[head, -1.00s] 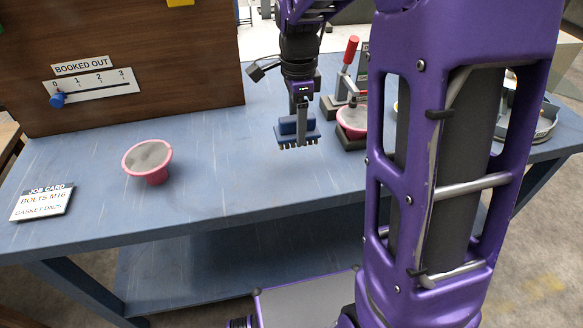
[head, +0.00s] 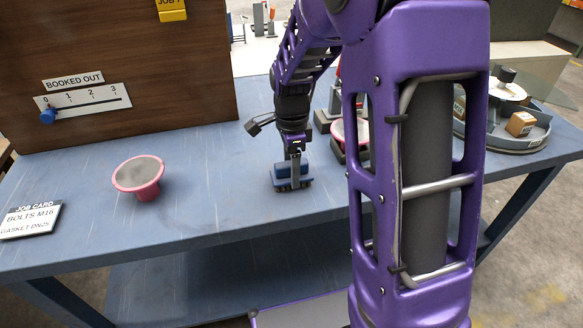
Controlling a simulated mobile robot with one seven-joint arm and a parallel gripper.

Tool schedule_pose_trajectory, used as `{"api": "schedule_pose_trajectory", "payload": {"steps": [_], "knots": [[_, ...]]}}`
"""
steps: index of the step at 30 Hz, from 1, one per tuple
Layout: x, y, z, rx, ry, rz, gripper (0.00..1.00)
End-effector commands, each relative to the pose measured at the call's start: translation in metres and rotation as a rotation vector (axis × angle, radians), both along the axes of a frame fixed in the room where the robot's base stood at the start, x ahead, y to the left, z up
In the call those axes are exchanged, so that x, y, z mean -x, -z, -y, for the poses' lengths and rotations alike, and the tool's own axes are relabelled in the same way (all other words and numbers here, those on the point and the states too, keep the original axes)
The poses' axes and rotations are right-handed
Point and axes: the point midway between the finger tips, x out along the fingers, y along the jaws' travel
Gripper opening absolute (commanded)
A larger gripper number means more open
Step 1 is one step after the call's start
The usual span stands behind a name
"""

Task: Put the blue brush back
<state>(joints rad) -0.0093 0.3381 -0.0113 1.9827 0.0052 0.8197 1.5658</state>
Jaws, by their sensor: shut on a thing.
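The blue brush (head: 281,171) is a small block with dark bristles pointing down, near the middle of the blue bench in the head view. My gripper (head: 295,178) points down and is shut on it. The bristles are at or just above the bench top; I cannot tell whether they touch. The gripper's fingers hide part of the brush.
Another pink piece (head: 344,131) sits in a dark fixture behind my arm, partly hidden. A round grey tray (head: 527,132) with a tan box (head: 521,124) is at right. A job card (head: 31,219) lies front left. Bench between spool and brush is clear.

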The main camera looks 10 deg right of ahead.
Motion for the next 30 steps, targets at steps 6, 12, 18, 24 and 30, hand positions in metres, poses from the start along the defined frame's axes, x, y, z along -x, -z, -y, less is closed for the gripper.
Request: {"api": "schedule_pose_trajectory", "payload": {"steps": [6, 12, 18, 24, 30], "knots": [[0.000, 0.002, 0.000, 0.000, 0.000, -0.001, 0.96], [0.000, 0.002, 0.000, 0.000, 0.000, -0.001, 0.97], [0.000, -0.006, 0.000, 0.000, 0.000, 0.001, 0.97], [-0.001, -0.044, 0.000, 0.000, 0.000, 0.005, 0.97], [-0.001, -0.087, 0.000, 0.000, 0.000, 0.003, 0.97]]}}
